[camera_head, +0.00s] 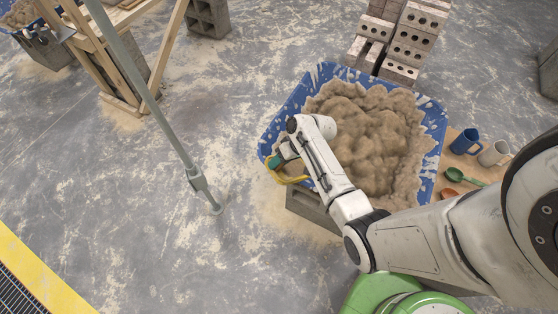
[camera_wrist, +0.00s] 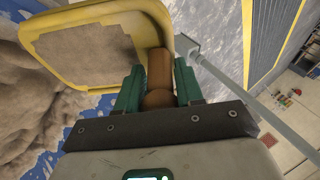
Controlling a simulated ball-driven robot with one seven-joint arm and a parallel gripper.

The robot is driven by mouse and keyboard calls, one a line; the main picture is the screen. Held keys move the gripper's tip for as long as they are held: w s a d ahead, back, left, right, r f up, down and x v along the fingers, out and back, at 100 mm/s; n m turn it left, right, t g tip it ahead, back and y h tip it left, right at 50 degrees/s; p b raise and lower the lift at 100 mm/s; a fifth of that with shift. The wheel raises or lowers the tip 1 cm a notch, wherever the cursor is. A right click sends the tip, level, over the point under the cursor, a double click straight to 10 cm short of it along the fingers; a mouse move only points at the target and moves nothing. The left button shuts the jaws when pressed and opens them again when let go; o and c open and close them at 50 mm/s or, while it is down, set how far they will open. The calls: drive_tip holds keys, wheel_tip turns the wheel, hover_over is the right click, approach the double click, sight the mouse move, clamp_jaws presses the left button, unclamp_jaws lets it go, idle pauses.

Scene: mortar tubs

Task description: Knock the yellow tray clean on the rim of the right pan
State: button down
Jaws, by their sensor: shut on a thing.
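The right pan (camera_head: 294,104) is a blue, mortar-smeared tub heaped with sandy mortar (camera_head: 375,130), standing on a grey block. My gripper (camera_head: 275,161) is at its left rim. In the wrist view, the green fingers of my gripper (camera_wrist: 157,85) are shut on a brown wooden handle (camera_wrist: 158,70). The handle joins the yellow tray (camera_wrist: 85,82), whose face carries a layer of grey-brown mortar (camera_wrist: 90,52). In the head view, only a curved yellow edge of the tray (camera_head: 291,180) shows below my gripper. I cannot tell if the tray touches the rim.
A board right of the pan holds a blue mug (camera_head: 466,141), a pale mug (camera_head: 495,153), a green spoon (camera_head: 462,176) and a red one. Bricks (camera_head: 404,50) stand behind. A grey pole (camera_head: 160,120) and wooden frame stand left. Another mortar-filled pan (camera_head: 22,14) is far left.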

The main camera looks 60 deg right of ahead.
drive_tip(key=shift+f, duration=0.2)
idle(0.3)
wheel_tip(320, 180, down, 5)
drive_tip(key=b, duration=0.4)
wheel_tip(320, 180, up, 6)
drive_tip(key=p, duration=0.5)
drive_tip(key=shift+f, duration=0.4)
